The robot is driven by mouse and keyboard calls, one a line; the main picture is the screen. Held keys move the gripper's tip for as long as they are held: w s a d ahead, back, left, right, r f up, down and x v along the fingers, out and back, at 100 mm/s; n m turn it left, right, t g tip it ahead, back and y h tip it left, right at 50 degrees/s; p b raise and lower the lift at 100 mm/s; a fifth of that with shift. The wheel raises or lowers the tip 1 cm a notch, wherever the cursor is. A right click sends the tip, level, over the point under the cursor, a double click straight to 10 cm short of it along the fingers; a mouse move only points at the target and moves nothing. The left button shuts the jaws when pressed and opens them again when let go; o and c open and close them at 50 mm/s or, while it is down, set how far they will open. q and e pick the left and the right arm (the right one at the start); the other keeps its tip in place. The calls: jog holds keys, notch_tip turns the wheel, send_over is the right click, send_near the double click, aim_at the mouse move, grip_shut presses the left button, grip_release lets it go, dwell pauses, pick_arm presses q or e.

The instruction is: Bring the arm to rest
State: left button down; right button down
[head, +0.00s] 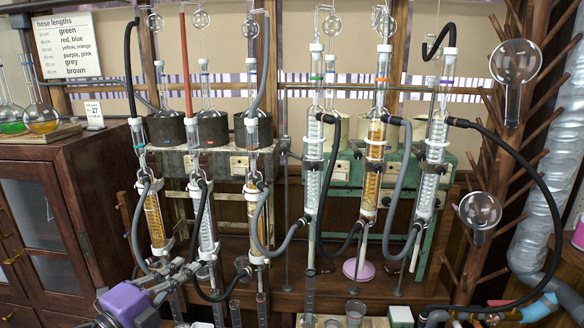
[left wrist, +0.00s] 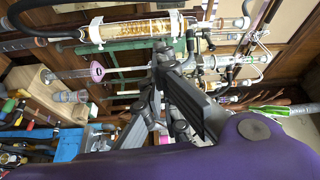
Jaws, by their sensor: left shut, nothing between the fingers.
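My left gripper (head: 192,268) is at the lower left of the head view, on the purple wrist. Its fingers are shut and hold nothing. They point at the lower part of the left group of glass condensers; I cannot tell whether they touch a hose or glass. In the left wrist view the fingers (left wrist: 162,58) meet in front of the rig, below a condenser with amber packing (left wrist: 145,29) in the picture. My right gripper is in neither view.
Several condensers, such as an amber one (head: 374,150), stand in the rig with looping hoses (head: 388,190). A wooden cabinet (head: 60,220) stands at left. A wooden peg rack (head: 492,180) and a silver duct (head: 545,150) are at right. Measuring cylinders (head: 309,292) stand low in front.

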pick_arm(q)
jog(key=s+a+f+n+g+y, duration=0.1)
jog(key=s+f+n+y, duration=0.1)
jog(key=s+f+n, duration=0.45)
jog(key=s+f+n+g+y, duration=0.1)
jog(key=s+f+n+y, duration=0.2)
jog(key=f, duration=0.7)
jog(key=s+a+f+n+g+y, duration=0.1)
jog(key=s+f+n+y, duration=0.1)
jog(key=s+f+n, duration=0.45)
jog(key=s+d+f+n+g, duration=0.2)
jog(key=s+d+f, duration=0.1)
jog(key=s+f, duration=0.4)
jog(key=s+d+f+n+g+y, duration=0.1)
jog(key=s+d+f+n+g, duration=0.1)
jog(key=s+f, duration=0.6)
jog(key=s+d+n, duration=0.1)
jog(key=s, duration=0.4)
jog(key=shift+s+f+n+g+p, duration=0.3)
jog(key=shift+s, duration=0.1)
